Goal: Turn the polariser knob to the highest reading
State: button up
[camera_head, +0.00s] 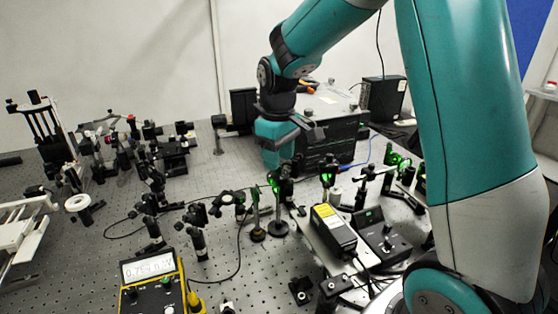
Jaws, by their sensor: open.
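My gripper (306,130) hangs from the wrist above the back middle of the optical bench (110,225), in front of a black instrument box. It is small and dark here, and I see nothing held in it; it is open. Green-lit optic mounts (273,184) stand on posts below it, apart from it. Another green-lit mount (326,178) stands to their right. I cannot tell which mount carries the polariser knob. A yellow meter (152,282) stands at the front left with a lit display. Its digits look like 0.75, with the last digit unclear.
A black box with a yellow label (333,228) and a control box with a knob (386,240) stand at the right front. Several optics crowd the left. Cables (238,262) cross the perforated top. My own arm hides part of the right side.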

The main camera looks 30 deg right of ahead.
jog(key=shift+f, duration=1.1)
grip_shut()
jog(key=shift+m, duration=0.3)
jog(key=m+p, duration=0.1)
jog(key=m, duration=0.2)
jog(key=shift+m+p, duration=0.35)
jog(key=shift+m, duration=1.65)
